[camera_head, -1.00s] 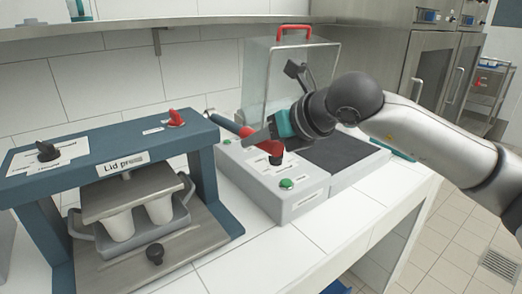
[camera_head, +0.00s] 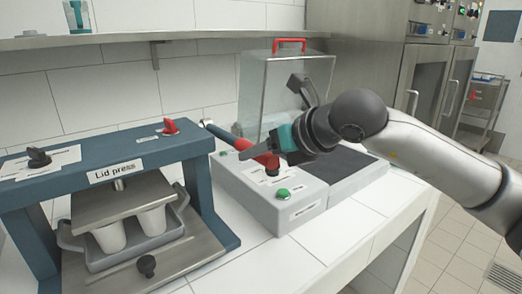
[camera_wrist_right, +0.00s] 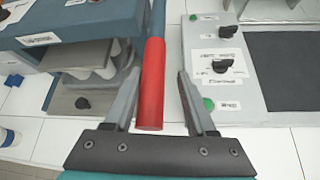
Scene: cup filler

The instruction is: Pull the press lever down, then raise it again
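The lid press (camera_head: 95,160) is a dark blue frame at the left, with a metal plate (camera_head: 125,200) above two white cups (camera_head: 150,222) in a grey tray. Its press lever, a blue bar with a red handle (camera_head: 243,146), reaches out to the right of the frame. In the right wrist view the red handle (camera_wrist_right: 153,90) lies between the two fingers of my right gripper (camera_wrist_right: 158,80). Gaps show on both sides, so the gripper is open around the handle. In the head view my right gripper (camera_head: 258,151) partly covers the handle. My left gripper is out of view.
A grey control box (camera_head: 285,212) with green buttons and a dark knob stands just below the handle. Behind it is a clear guard (camera_head: 265,90) with a red grip. White counter (camera_head: 335,235) lies free in front. A shelf (camera_head: 200,35) runs along the wall.

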